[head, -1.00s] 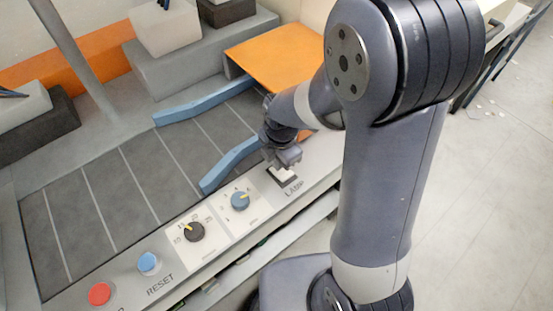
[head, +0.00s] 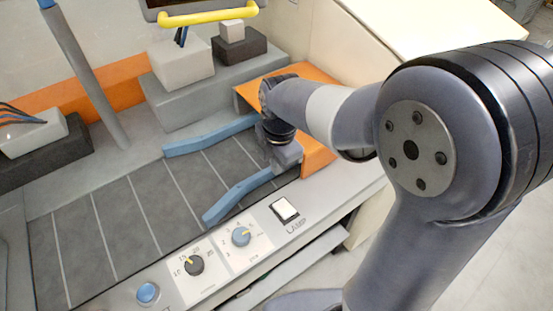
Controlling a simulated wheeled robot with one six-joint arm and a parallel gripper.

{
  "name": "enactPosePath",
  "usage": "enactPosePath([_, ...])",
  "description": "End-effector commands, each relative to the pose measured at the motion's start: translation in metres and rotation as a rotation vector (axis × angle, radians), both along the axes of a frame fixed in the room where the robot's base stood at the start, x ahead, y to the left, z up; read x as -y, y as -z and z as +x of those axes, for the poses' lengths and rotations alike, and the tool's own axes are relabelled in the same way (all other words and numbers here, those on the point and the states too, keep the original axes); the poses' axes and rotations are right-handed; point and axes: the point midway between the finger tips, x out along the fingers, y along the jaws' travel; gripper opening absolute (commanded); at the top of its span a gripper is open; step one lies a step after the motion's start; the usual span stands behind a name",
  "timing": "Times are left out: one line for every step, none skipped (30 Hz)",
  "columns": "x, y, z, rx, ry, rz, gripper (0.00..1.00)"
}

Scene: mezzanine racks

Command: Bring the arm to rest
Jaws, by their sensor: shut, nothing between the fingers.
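My gripper (head: 287,157) is in the head view, right of centre. It hangs at the end of my arm over the right end of the dark slatted bed, by the blue guide rails and the orange plate. It is shut and empty. It is apart from the lamp switch (head: 284,209), a white rocker in a dark frame on the front panel, now in full view. My arm comes in from the right and hides part of the orange plate.
The front panel carries a blue dial (head: 241,236), a black dial (head: 194,265) and a blue button (head: 148,293). Blue guide rails (head: 236,195) stand near the gripper. An orange plate (head: 318,158) is behind it. A yellow bar (head: 208,17) and a grey post (head: 85,75) rise behind.

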Motion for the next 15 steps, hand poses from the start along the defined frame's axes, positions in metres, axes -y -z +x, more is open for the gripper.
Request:
enactPosePath([-0.0008, -0.0048, 0.0012, 0.003, -0.001, 0.001, 0.00])
enactPosePath([-0.0009, -0.0069, 0.0012, 0.001, -0.001, 0.000, 0.00])
enactPosePath([-0.0010, -0.0091, 0.0013, 0.001, -0.001, 0.000, 0.00])
enactPosePath([-0.0010, -0.0103, 0.0014, 0.001, -0.001, 0.000, 0.00])
enactPosePath([-0.0010, -0.0112, 0.0014, 0.001, -0.001, 0.000, 0.00])
enactPosePath([-0.0010, -0.0119, 0.0014, 0.000, 0.000, 0.000, 0.00])
enactPosePath([-0.0010, -0.0122, 0.0014, 0.000, 0.000, 0.000, 0.00])
enactPosePath([-0.0010, -0.0123, 0.0014, 0.000, 0.000, 0.000, 0.00])
enactPosePath([-0.0010, -0.0124, 0.0013, -0.001, 0.000, -0.001, 0.00])
enactPosePath([-0.0010, -0.0123, 0.0013, -0.001, 0.000, -0.001, 0.00])
enactPosePath([-0.0010, -0.0122, 0.0014, -0.001, 0.000, -0.001, 0.00])
enactPosePath([-0.0010, -0.0122, 0.0014, 0.000, 0.000, 0.000, 0.00])
enactPosePath([-0.0010, -0.0122, 0.0014, 0.000, -0.001, 0.000, 0.00])
enactPosePath([-0.0010, -0.0121, 0.0014, 0.000, 0.000, 0.000, 0.00])
enactPosePath([-0.0010, -0.0118, 0.0014, -0.001, 0.000, -0.001, 0.00])
